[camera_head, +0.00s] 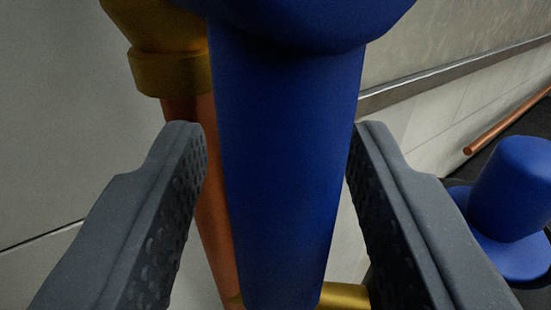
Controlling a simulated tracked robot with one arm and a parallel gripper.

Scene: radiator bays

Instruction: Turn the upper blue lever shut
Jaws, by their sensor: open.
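A large blue lever (285,160) fills the middle of the view, pointing down the picture from a wider blue head at the top edge. My gripper (278,140) is open, with one dark finger on each side of the lever. A narrow gap shows between the left finger and the lever. The right fingertip is very close to the lever's edge, and I cannot tell whether it touches. A second blue piece (515,190) with a round flange stands at the right edge. I cannot tell from this view alone which lever is the upper one.
A brass fitting (165,55) and a copper pipe (207,225) stand behind the lever on the left. Brass (345,296) also shows at the lever's lower end. A copper pipe (508,120) lies at the right. A pale wall with a grey rail (455,75) is behind.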

